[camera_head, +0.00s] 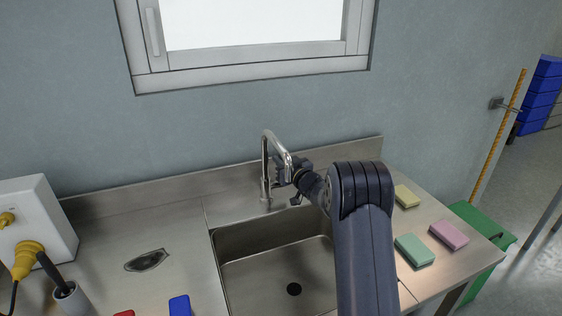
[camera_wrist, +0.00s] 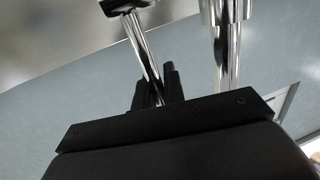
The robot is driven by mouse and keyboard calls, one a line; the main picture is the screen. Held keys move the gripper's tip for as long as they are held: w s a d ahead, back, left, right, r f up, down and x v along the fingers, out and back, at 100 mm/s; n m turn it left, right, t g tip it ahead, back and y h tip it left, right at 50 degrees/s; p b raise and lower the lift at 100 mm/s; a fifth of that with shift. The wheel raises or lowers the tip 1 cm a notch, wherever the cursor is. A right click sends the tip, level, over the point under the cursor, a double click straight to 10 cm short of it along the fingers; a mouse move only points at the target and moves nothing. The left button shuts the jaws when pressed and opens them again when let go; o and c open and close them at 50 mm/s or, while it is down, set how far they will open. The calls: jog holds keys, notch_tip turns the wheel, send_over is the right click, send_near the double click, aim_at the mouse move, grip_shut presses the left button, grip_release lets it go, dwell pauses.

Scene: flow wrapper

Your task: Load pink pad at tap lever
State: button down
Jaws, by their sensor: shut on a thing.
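The pink pad (camera_head: 449,234) lies flat on the steel counter to the right of the sink, apart from my gripper. The chrome tap (camera_head: 265,170) stands at the sink's back edge. My gripper (camera_head: 284,177) is beside the tap, partly hidden by my own arm. In the wrist view, my gripper's dark fingers (camera_wrist: 157,88) are shut around a slim chrome rod, the tap lever (camera_wrist: 143,50), with a dark piece at one end. A thicker chrome part of the tap (camera_wrist: 227,50) stands to the right of the fingers.
A green pad (camera_head: 414,250) and a yellow pad (camera_head: 406,196) lie near the pink one. The sink (camera_head: 275,265) looks empty. A white box (camera_head: 35,225) with yellow plugs stands at left. A blue object (camera_head: 180,306) is at the front. A green bin (camera_head: 485,225) is beyond the counter.

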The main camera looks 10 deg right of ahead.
jog(key=shift+f, duration=0.1)
jog(key=b, duration=0.3)
jog(key=shift+s+f+t+y+b, duration=0.2)
jog(key=shift+s+t+y+b, duration=0.1)
jog(key=shift+t+b, duration=0.1)
jog(key=b, duration=0.2)
jog(key=s+t+b, duration=0.1)
jog(key=b, duration=0.1)
jog(key=shift+d+r+n+y+b, duration=0.2)
jog(key=shift+n+y+b, duration=0.1)
jog(key=shift+b, duration=0.1)
jog(key=shift+s+r+t+b, duration=0.1)
jog(key=shift+t+b, duration=0.2)
jog(key=shift+r, duration=0.1)
jog(key=c, duration=1.5)
grip_release()
